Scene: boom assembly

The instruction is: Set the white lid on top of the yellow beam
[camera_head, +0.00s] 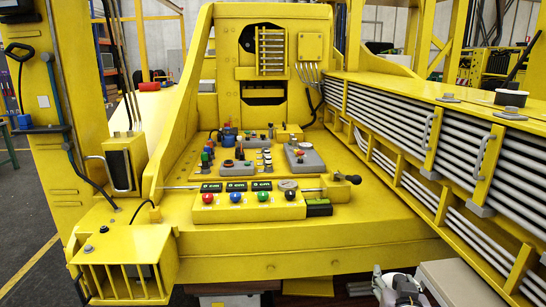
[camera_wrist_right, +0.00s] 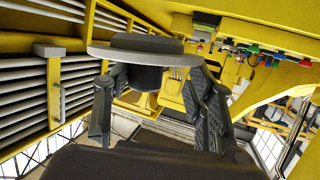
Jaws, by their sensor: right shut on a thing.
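The right wrist view shows my right gripper (camera_wrist_right: 148,78) with its two dark fingers shut on the dark hub under the white lid (camera_wrist_right: 105,52). The lid is a pale round disc, seen nearly edge-on, with a dark round piece on top. The yellow beam (camera_head: 430,88) runs along the right of the head view, with rows of grey rods in its side. It also shows at the left of the right wrist view (camera_wrist_right: 85,70). In the head view my right gripper (camera_head: 403,288) is small at the bottom edge, below the beam; the lid is hard to make out there. My left gripper is not in view.
A yellow console (camera_head: 250,207) with coloured buttons and small displays fills the middle. A yellow caged box (camera_head: 120,262) is at the lower left.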

